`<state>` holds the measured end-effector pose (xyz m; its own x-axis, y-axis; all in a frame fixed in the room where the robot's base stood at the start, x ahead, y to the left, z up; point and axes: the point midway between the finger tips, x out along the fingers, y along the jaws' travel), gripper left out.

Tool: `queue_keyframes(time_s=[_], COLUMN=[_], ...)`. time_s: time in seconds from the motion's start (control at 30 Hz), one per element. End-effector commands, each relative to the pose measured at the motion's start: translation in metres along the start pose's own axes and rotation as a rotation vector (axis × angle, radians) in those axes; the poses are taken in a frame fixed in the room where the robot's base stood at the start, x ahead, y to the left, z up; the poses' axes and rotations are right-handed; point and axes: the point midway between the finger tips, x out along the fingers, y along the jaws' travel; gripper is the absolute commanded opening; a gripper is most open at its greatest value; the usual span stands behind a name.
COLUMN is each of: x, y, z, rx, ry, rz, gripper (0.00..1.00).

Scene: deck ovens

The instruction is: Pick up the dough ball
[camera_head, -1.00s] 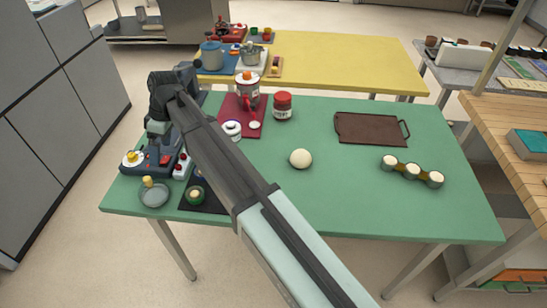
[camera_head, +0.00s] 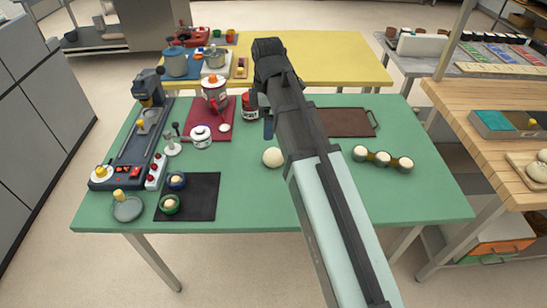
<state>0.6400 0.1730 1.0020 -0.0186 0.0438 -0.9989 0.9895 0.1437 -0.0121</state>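The pale, round dough ball (camera_head: 273,157) sits on the green table (camera_head: 240,195), just left of my arm in the head view. My arm reaches up from the bottom across the table and bends at its far end, beyond the ball. My gripper is mostly hidden behind the arm. A small dark blue piece (camera_head: 268,128) beside the arm, above the ball in the picture, may be part of it. I cannot see its fingertips clearly, and the ball shows clear of it.
A brown tray (camera_head: 345,122) and a three-cup holder (camera_head: 382,159) are right of the arm. A black mat (camera_head: 203,200) with small bowls lies front left.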

Motion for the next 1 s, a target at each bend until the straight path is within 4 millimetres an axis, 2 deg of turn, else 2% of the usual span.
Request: queue_keyframes(time_s=[0.03,0.1,0.2,0.7,1.0], x=[0.0,0.0,0.004,0.07,0.085], y=[-0.004,-0.005,-0.005,-0.004,-0.003], z=[0.012,0.021,0.027,0.029,0.029], rx=[0.012,0.021,0.026,0.026,0.026], ry=[-0.019,-0.036,-0.048,-0.046,-0.046], rz=[0.006,0.01,0.012,0.012,0.013], gripper=[0.98,0.98,0.98,0.98,0.98])
